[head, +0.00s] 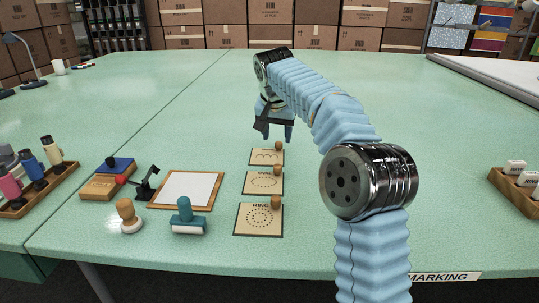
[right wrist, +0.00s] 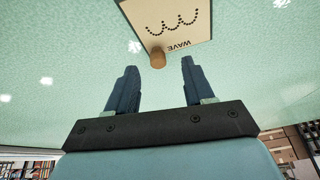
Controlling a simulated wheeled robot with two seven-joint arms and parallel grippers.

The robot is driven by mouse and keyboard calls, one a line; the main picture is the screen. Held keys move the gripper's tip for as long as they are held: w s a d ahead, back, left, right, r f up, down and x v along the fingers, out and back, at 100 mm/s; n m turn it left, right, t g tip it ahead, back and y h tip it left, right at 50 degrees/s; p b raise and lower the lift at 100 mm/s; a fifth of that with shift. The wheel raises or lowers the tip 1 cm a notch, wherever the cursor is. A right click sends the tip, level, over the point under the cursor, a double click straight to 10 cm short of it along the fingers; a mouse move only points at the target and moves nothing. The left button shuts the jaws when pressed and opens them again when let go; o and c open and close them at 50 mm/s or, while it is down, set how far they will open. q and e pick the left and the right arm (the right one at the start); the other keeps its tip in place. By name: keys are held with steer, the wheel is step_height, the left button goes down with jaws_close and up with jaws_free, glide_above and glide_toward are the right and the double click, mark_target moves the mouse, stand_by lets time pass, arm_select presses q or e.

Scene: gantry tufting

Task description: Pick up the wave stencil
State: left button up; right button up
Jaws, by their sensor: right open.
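The wave stencil (head: 262,158) is a small tan card with a dark border, a dotted wave and a round wooden knob. It lies flat on the green table, the farthest of three stencils in a column. In the right wrist view the stencil (right wrist: 190,18) shows its WAVE label, and its knob (right wrist: 158,58) appears between the fingertips in the picture. My right gripper (head: 274,137) is open and empty, pointing down just beyond the stencil in the head view. Its fingers (right wrist: 158,70) appear apart from the knob. My left gripper is not in view.
A dotted-curve stencil (head: 262,184) and the ring stencil (head: 258,220) lie nearer. Left of them are a framed white pad (head: 187,189), a teal-handled stamp (head: 187,218) and a wooden-handled stamp (head: 128,216). A wooden tray (head: 520,197) stands at right. The table beyond is clear.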

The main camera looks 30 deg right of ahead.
mark_target(279, 143)
steer(key=x, duration=0.3)
steer(key=shift+w+d+f, duration=0.1)
steer(key=shift+d+f, duration=0.2)
steer(key=shift+f, duration=0.05)
jaws_close()
